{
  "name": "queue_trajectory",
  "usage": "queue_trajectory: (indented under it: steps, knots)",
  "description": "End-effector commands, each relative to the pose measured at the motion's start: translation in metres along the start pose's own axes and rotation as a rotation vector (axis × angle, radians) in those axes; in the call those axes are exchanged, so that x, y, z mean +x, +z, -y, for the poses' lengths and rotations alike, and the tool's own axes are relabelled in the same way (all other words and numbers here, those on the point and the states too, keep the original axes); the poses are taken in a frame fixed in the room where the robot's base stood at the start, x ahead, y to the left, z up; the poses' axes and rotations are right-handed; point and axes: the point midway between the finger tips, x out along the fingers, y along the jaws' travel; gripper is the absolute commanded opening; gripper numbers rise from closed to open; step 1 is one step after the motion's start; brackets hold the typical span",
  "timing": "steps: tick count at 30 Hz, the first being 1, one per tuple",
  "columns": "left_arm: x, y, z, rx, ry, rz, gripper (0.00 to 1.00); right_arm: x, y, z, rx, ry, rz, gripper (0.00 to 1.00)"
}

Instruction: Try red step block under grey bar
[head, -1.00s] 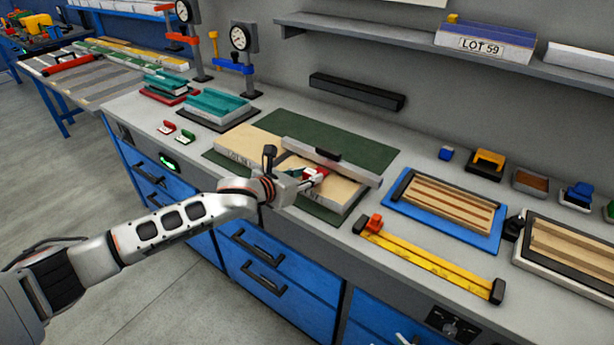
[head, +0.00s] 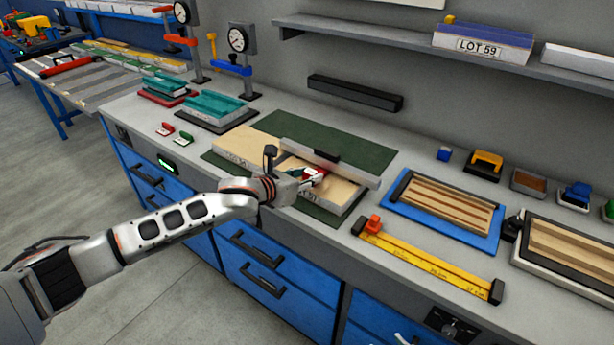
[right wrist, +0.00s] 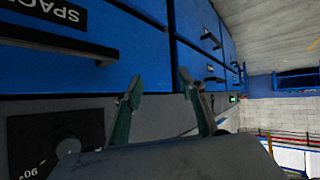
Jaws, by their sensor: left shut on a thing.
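The red step block (head: 317,173) is in my left gripper (head: 309,180), just on the near side of the grey bar (head: 330,161). The bar lies across a pale panel (head: 339,190) on a green mat (head: 345,149). The fingers partly hide the block, and I cannot tell whether any of it is under the bar. My right gripper shows only in the right wrist view (right wrist: 160,95), with its two fingers apart and nothing between them, in front of the blue drawers.
To the right lie a blue-framed tray (head: 445,206) of wooden strips and a yellow ruler (head: 430,262) with a red slider. Teal blocks (head: 215,108) and a dial gauge stand (head: 240,55) are at the back left. A black rail (head: 355,93) is on the wall behind.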

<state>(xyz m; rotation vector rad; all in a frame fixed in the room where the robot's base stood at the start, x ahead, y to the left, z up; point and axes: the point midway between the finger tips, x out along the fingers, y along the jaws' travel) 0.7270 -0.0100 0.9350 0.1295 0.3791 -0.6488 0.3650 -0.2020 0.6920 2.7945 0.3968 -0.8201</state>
Motion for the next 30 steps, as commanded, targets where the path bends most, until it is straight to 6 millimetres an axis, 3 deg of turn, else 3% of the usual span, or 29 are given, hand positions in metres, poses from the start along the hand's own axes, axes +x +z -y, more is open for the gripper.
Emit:
queue_trajectory:
  steps: [30]
  knots:
    - [0.007, 0.0036, 0.0004, 0.0, -0.001, 0.001, 0.05, 0.0003, 0.0021, 0.0004, 0.0, -0.001, 0.003, 0.4]
